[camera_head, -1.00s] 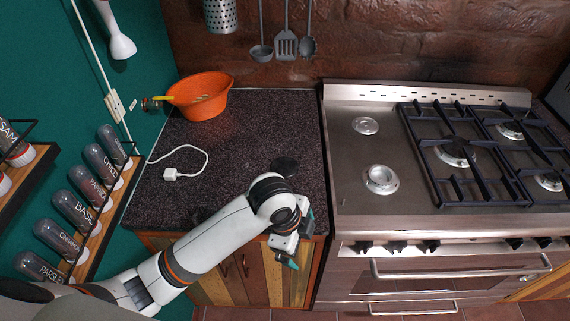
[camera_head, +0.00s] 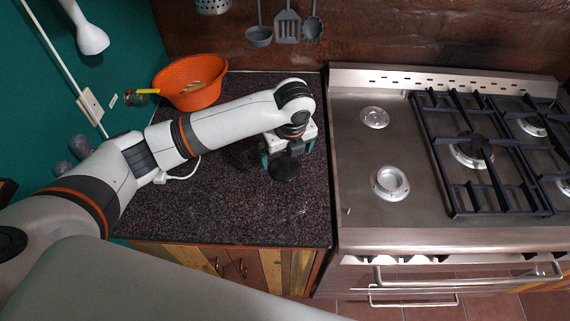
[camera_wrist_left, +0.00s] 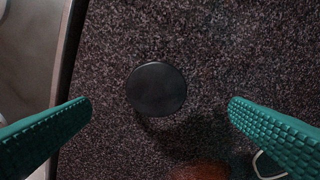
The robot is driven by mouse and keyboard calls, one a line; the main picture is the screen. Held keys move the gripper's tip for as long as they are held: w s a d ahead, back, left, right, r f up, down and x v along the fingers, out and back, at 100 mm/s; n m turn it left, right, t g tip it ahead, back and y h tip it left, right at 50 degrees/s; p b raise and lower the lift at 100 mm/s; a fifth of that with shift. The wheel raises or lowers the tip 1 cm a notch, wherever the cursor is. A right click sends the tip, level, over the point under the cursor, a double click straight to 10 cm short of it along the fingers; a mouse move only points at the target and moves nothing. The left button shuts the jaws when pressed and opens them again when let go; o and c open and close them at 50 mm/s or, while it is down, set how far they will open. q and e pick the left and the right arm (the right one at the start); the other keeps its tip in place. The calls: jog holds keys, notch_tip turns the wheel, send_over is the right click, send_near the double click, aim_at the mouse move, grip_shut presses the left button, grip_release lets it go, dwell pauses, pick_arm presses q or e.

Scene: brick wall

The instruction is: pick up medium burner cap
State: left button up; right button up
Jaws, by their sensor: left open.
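The medium burner cap is a dark round disc (camera_head: 284,168) on the speckled countertop, left of the stove. In the left wrist view the cap (camera_wrist_left: 156,89) lies between my two green fingers and is touched by neither. My left gripper (camera_head: 287,160) is open and empty above the counter, close to the cap in the head view. In the left wrist view the fingertips (camera_wrist_left: 160,108) stand wide apart on either side. My right gripper is in neither view.
The stove (camera_head: 350,150) with dark grates (camera_head: 470,200) is right of the counter. An orange bowl (camera_head: 190,92) stands at the back left, and a white cable (camera_head: 185,177) lies partly behind my arm. The front of the counter (camera_head: 230,220) is clear.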

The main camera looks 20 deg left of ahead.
aim_at(285, 168)
pick_arm(q)
jog(key=shift+w+a+f, duration=0.1)
jog(key=shift+w+f, duration=0.05)
jog(key=shift+f, duration=0.4)
jog(key=shift+w+f, duration=0.25)
jog(key=shift+f, duration=0.1)
jog(key=shift+w+a+f+p, duration=0.15)
jog(key=shift+f+p, duration=0.5)
jog(key=shift+f, duration=0.2)
notch_tip(285, 168, down, 2)
jog(key=shift+w+a+f+p, duration=0.1)
jog(key=shift+f+p, duration=0.1)
jog(key=shift+p, duration=0.1)
jog(key=shift+w+f, duration=0.1)
jog(key=shift+f, duration=0.4)
jog(key=c, duration=0.9)
jog(key=shift+c, duration=0.7)
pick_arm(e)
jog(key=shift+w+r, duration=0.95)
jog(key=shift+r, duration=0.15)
